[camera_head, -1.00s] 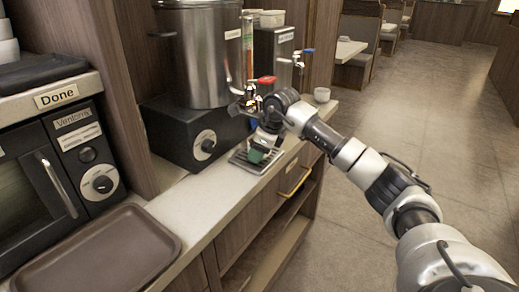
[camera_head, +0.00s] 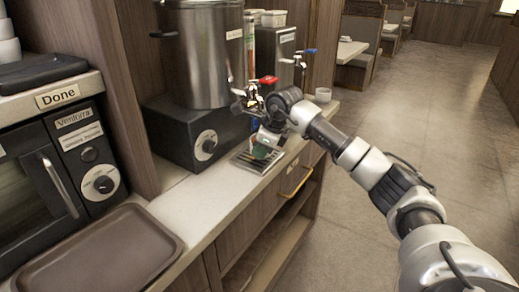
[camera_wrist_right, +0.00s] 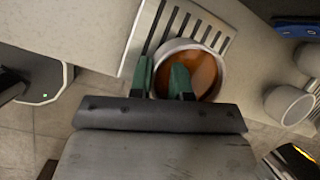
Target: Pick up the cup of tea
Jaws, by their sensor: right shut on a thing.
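The cup of tea (camera_wrist_right: 205,72) shows in the right wrist view as a white round cup filled with brown-orange tea. It is at a slotted metal drip tray (camera_wrist_right: 207,32); I cannot tell whether it touches the tray. My right gripper (camera_wrist_right: 160,74) is shut on the cup's wall, one green finger inside the rim and the other outside. In the head view the right gripper (camera_head: 262,151) points down over the drip tray (camera_head: 243,161), below the taps, and the cup is mostly hidden there. My left gripper is not in view.
A big metal urn (camera_head: 203,60) on a black base stands behind. A red-lever tap (camera_head: 267,80) is close above my wrist. An empty white cup (camera_head: 323,94) stands at the counter's far end. A brown tray (camera_head: 95,255) lies near left. The counter (camera_head: 195,205) between is clear.

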